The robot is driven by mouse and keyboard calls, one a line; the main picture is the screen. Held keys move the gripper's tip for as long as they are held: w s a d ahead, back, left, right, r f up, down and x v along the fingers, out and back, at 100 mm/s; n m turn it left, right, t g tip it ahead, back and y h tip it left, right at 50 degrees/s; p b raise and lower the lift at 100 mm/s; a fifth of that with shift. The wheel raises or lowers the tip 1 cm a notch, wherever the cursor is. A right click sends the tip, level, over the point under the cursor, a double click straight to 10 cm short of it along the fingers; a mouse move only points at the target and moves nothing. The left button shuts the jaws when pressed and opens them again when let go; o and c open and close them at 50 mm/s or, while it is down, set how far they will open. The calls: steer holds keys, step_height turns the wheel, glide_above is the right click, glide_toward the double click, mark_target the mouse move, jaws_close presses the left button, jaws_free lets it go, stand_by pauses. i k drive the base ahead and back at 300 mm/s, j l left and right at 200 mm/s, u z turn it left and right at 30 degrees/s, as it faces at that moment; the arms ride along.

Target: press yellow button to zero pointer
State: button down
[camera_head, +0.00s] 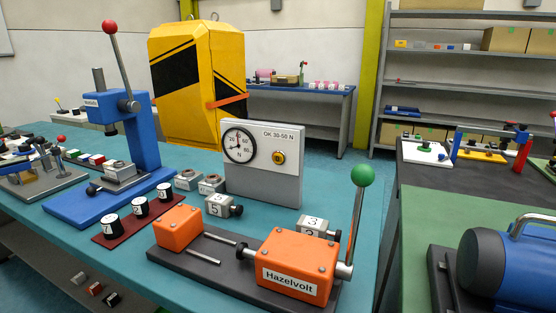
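A grey box (264,185) with a white front panel stands upright on the teal table. A round gauge (239,144) with a white face, black rim and a dark pointer is on the left of the panel. The pointer's exact reading is too small to tell. A yellow button (279,157) with a dark ring is to the right of the gauge, below the label "OK 30-50 N". Nothing touches or covers the button. My gripper is not in view.
An orange Hazelvolt device (293,264) with a green-knobbed lever (362,176) stands in front of the box. A blue lever press (131,140) is at left. Black numbered cylinders (139,207) and small grey blocks (216,204) sit between. Another bench (440,200) is at right.

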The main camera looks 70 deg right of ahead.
mark_target(277, 158)
steer(key=j+z, duration=0.1)
steer(key=z, duration=0.25)
steer(key=k+z, duration=0.15)
steer(key=z, duration=0.2)
steer(key=k+j+z, duration=0.1)
steer(key=z, duration=0.3)
